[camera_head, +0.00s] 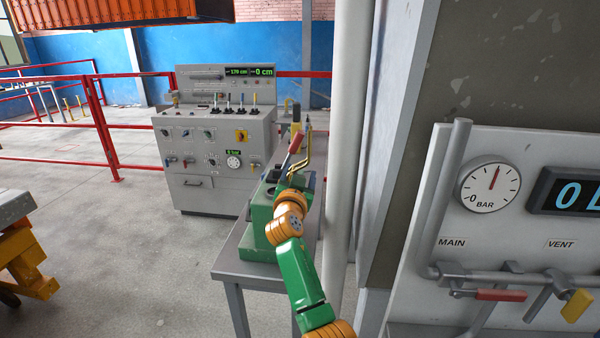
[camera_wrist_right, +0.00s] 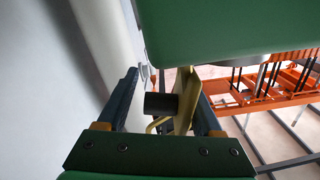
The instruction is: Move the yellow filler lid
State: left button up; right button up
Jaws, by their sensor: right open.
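The yellow filler lid shows in the right wrist view as a thin, tilted yellow plate (camera_wrist_right: 184,102). A short dark cylinder (camera_wrist_right: 160,104) is in front of it, between the fingers; I cannot tell whether it is joined to the lid. My right gripper (camera_wrist_right: 162,78) is open, with one finger on each side of the cylinder and plate; gaps show on both sides. In the head view my right arm reaches over the green machine (camera_head: 257,225), and its gripper is too small to make out clearly. My left gripper is not in view.
The green machine stands on a grey table (camera_head: 232,262). A white pipe (camera_head: 347,120) rises close to the right of it. A grey control console (camera_head: 215,150) stands behind, left. A panel with a gauge (camera_head: 488,187) is at right.

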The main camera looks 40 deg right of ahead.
jog(key=shift+w, duration=0.1)
jog(key=shift+w+f, duration=0.1)
grip_shut()
jog(key=shift+a, duration=0.1)
jog(key=n, duration=0.2)
jog(key=shift+w+a+r+n, duration=0.2)
jog(key=shift+w+n, duration=0.15)
jog(key=shift+n, duration=0.05)
jog(key=shift+w+a+r+n+b, duration=0.15)
jog(key=shift+w+a+n+b, duration=0.1)
jog(key=shift+n, duration=0.75)
jog(key=shift+w+a+r+n+b, duration=0.15)
jog(key=shift+w+a+n, duration=0.1)
jog(key=shift+n, duration=0.75)
